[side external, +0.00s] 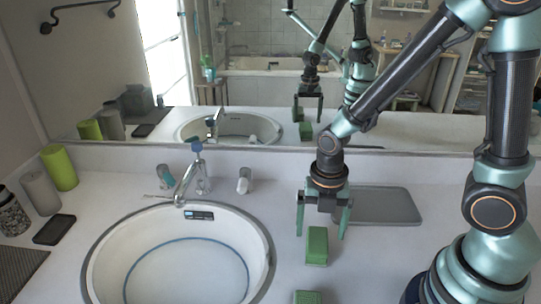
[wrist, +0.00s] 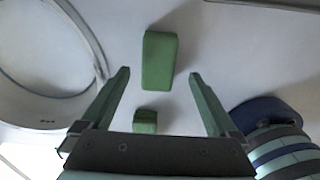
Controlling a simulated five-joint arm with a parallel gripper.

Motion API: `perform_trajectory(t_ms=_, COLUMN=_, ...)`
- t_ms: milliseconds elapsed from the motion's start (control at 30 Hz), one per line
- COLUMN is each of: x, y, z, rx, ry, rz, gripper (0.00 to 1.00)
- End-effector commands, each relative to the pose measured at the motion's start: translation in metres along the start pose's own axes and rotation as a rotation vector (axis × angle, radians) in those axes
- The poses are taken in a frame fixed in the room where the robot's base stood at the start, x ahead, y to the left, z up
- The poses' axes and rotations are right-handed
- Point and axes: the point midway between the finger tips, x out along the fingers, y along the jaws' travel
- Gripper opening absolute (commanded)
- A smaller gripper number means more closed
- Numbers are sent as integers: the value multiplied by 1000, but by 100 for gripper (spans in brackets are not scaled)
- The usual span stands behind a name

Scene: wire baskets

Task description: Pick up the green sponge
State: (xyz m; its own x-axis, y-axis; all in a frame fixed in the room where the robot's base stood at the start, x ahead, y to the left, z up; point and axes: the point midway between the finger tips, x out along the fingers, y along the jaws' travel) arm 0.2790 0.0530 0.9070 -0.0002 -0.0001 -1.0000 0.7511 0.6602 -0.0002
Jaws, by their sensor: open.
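My gripper (side external: 323,233) is open and empty, pointing down above the counter. A green block like a sponge (side external: 316,246) lies on the counter just below and between the fingers. In the wrist view this green block (wrist: 160,55) shows ahead between the open fingertips (wrist: 160,73), apart from both. A second green block (side external: 307,297) is cut off by the bottom edge of the side view. In the wrist view the second block (wrist: 145,122) looks smaller and sits close to the gripper's base. I cannot tell which green block is the sponge.
A round sink (side external: 92,262) with a faucet (side external: 196,170) lies to the left. A grey tray (side external: 385,206) lies behind the gripper to the right. Green (side external: 60,168) and grey (side external: 40,192) cylinders stand at the far left. A mirror (side external: 250,80) lines the back.

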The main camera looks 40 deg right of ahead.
Motion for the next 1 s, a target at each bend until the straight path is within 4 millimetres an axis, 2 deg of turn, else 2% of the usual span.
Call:
perform_trajectory(t_ms=167, x=8, y=0, z=0, rx=1, ry=1, rz=-2, gripper=95)
perform_trajectory(t_ms=533, x=48, y=2, z=2, rx=1, ry=1, rz=-2, gripper=95)
perform_trajectory(t_ms=900, x=53, y=3, z=3, rx=1, ry=0, rz=1, gripper=95)
perform_trajectory(t_ms=967, x=53, y=3, z=3, rx=1, ry=0, rz=1, gripper=72)
perform_trajectory(t_ms=1000, x=53, y=3, z=3, rx=1, ry=0, rz=1, gripper=57)
